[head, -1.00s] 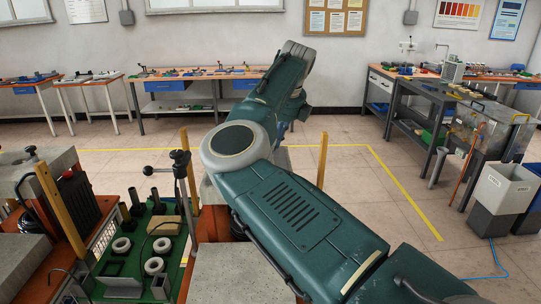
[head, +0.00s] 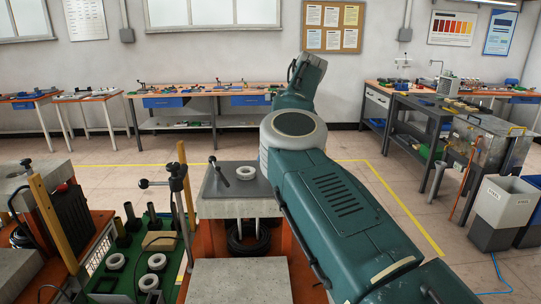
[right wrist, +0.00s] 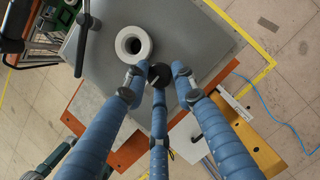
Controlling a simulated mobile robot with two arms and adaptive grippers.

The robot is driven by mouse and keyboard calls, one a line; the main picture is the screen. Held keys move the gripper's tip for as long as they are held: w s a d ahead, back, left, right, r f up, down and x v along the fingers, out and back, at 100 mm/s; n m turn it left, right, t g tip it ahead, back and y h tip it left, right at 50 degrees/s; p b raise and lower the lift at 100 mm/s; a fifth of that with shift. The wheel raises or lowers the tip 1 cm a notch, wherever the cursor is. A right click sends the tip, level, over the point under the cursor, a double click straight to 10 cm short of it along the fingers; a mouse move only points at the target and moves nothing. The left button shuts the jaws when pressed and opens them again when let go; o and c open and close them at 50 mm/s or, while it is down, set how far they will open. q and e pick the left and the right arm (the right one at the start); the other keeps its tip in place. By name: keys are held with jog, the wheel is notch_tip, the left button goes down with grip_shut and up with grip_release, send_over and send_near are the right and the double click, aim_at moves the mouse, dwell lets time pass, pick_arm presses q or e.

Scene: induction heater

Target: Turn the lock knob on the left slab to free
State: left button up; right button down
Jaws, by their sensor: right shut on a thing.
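A grey slab (head: 228,190) on an orange stand is at the middle of the head view; its surface also shows in the right wrist view (right wrist: 192,30). A white ring (right wrist: 133,45) and a black lever (right wrist: 84,36) are on it. A dark round knob (right wrist: 160,75) is beside the ring. My right gripper (right wrist: 158,76) has its blue fingers closed around this knob. In the head view my right arm hides the gripper and knob. Another slab (head: 14,180) with a black knob (head: 26,163) is at the far left. My left gripper is out of view.
A black ball-ended lever on a post (head: 178,180) stands left of the middle slab. A green tray (head: 122,258) holds white rings and dark cylinders. A pale block (head: 240,280) is in front. Yellow posts (head: 53,222) flank the stands. A steel tank (head: 490,140) is right.

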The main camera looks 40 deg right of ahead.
jog(key=shift+w+r, duration=0.2)
jog(key=shift+r, duration=0.05)
jog(key=c, duration=1.4)
grip_release()
jog(key=shift+c, duration=0.2)
jog(key=shift+a+f, duration=0.1)
jog(key=v, duration=1.2)
jog(key=shift+s, duration=0.1)
jog(key=shift+f, duration=0.1)
